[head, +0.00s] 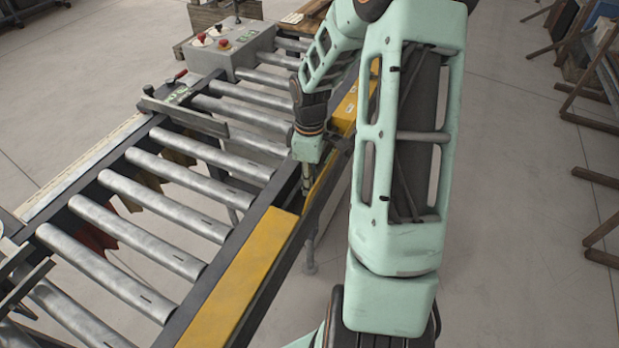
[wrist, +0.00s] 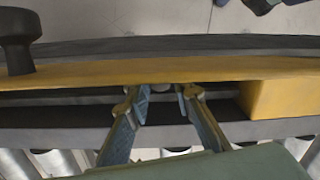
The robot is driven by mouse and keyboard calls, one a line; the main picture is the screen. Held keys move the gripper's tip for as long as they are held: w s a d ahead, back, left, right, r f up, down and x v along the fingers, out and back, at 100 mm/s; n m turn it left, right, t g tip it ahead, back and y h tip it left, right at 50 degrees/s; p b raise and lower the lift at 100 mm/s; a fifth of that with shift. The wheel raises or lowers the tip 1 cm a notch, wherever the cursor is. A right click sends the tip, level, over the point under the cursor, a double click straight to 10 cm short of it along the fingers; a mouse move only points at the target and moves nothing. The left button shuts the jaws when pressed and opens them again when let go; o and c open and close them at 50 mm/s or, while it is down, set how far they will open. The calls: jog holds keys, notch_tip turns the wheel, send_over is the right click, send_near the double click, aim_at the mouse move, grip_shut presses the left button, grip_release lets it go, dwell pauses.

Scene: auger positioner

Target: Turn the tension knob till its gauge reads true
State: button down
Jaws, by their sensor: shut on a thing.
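My gripper (head: 306,192) reaches down to the yellow side rail (head: 243,271) of the roller conveyor in the head view. In the wrist view, the fingertips of my gripper (wrist: 162,92) are closed on a small grey rounded part (wrist: 161,87) at the edge of the yellow rail (wrist: 100,72). This part may be the tension knob; most of it is hidden by the rail and fingers. A black knob-shaped piece (wrist: 17,42) stands at the upper left of the wrist view, apart from the fingers. I cannot make out a gauge face or its reading in either view.
Bare metal rollers (head: 190,172) lie left of the rail. A grey control box (head: 226,47) with red buttons stands at the conveyor's far end. A yellow block (wrist: 283,98) is right of my fingers. Wooden frames (head: 590,90) stand at the far right; open floor lies between.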

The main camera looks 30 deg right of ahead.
jog(key=n+p, duration=0.2)
jog(key=n, duration=0.4)
jog(key=shift+p, duration=0.3)
jog(key=shift+n, duration=0.4)
jog(key=c, duration=1.7)
grip_release()
jog(key=shift+w+a+r, duration=0.1)
jog(key=shift+w+r, duration=0.05)
jog(key=shift+r, duration=3.9)
